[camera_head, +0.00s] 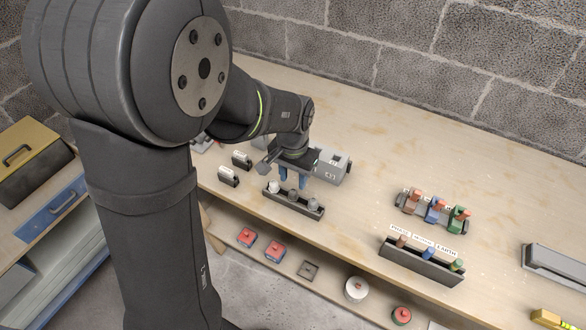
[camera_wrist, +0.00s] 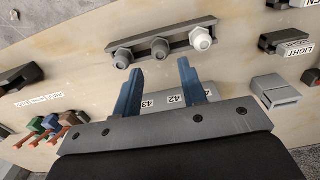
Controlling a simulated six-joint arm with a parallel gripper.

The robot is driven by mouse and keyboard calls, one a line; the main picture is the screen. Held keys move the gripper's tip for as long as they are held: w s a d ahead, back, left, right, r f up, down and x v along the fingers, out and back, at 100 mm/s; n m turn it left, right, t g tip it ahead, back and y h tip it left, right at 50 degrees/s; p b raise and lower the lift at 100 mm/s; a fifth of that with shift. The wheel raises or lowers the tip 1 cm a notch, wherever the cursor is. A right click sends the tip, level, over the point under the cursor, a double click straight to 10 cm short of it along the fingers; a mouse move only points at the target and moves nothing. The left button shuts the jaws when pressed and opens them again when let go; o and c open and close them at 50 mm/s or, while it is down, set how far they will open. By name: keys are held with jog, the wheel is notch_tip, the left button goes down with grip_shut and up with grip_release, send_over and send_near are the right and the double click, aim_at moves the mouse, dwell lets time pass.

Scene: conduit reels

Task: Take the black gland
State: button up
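A dark rack (camera_head: 293,201) on the bench holds three glands in a row, also seen at the top of the wrist view (camera_wrist: 181,39). One end gland (camera_head: 273,187) is whitish and is at the right in the wrist view (camera_wrist: 200,38). The middle gland (camera_wrist: 160,48) looks darkest grey; the other end gland (camera_wrist: 122,58) is lighter grey. None is clearly black, so I cannot tell which is the black one. My gripper (camera_wrist: 161,68) has two blue fingers, open and empty. In the head view it (camera_head: 292,179) hangs just above and behind the rack.
A grey box (camera_head: 331,167) stands behind the rack, and small dark labelled blocks (camera_head: 229,177) stand to its left. To the right are a rack of coloured pieces (camera_head: 432,212) and a dark labelled holder (camera_head: 421,263). A lower shelf holds red-topped boxes (camera_head: 274,251). The back bench is clear.

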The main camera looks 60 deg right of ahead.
aim_at(293, 191)
jog(key=shift+f, duration=2.75)
grip_shut()
jog(key=shift+r, duration=1.05)
jog(key=shift+r, duration=1)
